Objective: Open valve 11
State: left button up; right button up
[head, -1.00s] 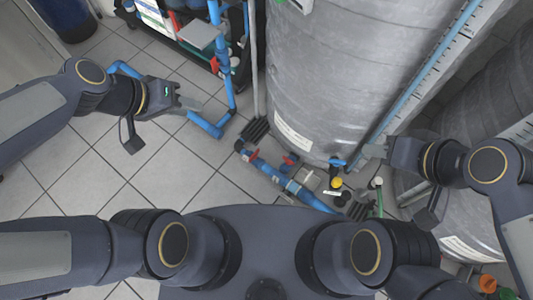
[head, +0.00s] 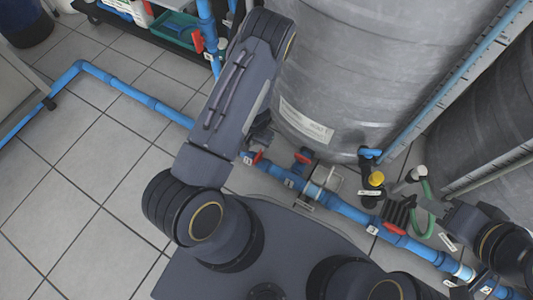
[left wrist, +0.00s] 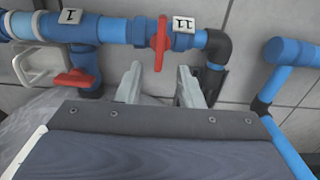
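Valve 11 has a red handle (left wrist: 160,43) beside a white label (left wrist: 184,34) reading 11, on a blue pipe. The handle lies crosswise to the pipe. In the head view this handle (head: 258,157) shows just right of my left forearm. My left gripper (left wrist: 160,80) is open and empty, its two fingers spread just short of the handle, one to each side of it in the left wrist view. No contact is visible. In the head view the forearm mostly hides this gripper. My right gripper (head: 440,208) is at the right near the pipe; its fingers are unclear.
Another red handle (left wrist: 75,80) with label 1 (left wrist: 70,17) sits left of valve 11 in the wrist view. A black elbow (left wrist: 217,48) is on its right. A large grey tank (head: 350,70) stands behind the pipe. Tiled floor (head: 90,180) is clear at left.

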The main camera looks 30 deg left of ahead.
aim_at(259, 154)
pick_arm(q)
notch_tip(259, 154, down, 8)
jog(key=b, duration=0.3)
jog(key=shift+c, duration=0.2)
grip_shut()
